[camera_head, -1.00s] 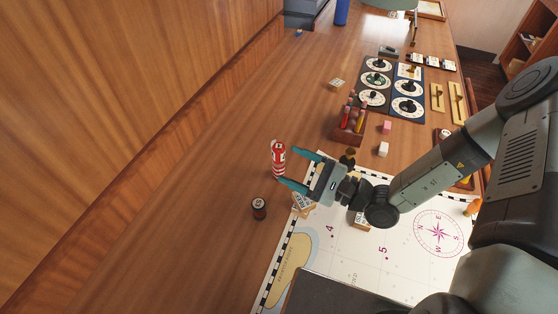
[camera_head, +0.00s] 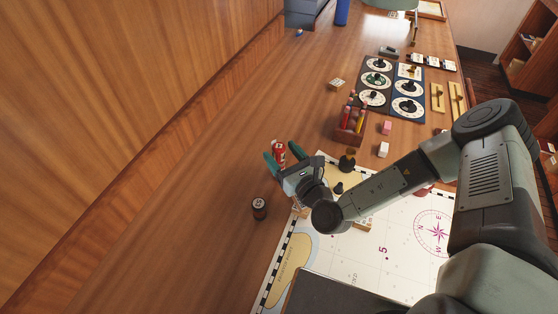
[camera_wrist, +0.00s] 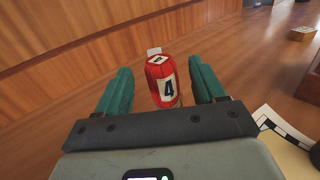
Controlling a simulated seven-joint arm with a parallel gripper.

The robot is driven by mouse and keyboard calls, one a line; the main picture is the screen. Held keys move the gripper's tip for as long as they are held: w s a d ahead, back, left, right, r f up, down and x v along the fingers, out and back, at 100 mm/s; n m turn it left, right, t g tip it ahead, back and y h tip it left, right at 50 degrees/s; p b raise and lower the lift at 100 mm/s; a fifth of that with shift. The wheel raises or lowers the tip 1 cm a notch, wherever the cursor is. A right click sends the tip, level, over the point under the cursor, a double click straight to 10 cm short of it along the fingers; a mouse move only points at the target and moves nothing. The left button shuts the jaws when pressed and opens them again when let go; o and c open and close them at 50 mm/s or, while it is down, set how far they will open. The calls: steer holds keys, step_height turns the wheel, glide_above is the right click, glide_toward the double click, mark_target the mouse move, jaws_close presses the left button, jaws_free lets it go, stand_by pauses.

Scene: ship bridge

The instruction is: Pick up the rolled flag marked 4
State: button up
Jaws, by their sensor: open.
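The rolled flag marked 4 (camera_wrist: 161,82) is a red upright roll with a white label and a black 4, seen between my fingers in the wrist view. In the head view the red roll (camera_head: 279,150) shows just past my gripper (camera_head: 282,160). My gripper's teal fingers (camera_wrist: 158,92) are open, one on each side of the roll, with gaps visible on both sides. I cannot tell how deep the roll sits between them. Its lower part is hidden by the gripper in the head view.
A dark cylinder (camera_head: 259,209) stands on the wood table left of the chart (camera_head: 395,250). A wood wall (camera_head: 120,110) runs along the left.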

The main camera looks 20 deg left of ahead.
mark_target(275, 145)
steer(key=x, duration=0.4)
steer(key=shift+w+f, duration=0.1)
steer(key=shift+w, duration=0.05)
steer(key=shift+c, duration=0.4)
steer(key=c, duration=1)
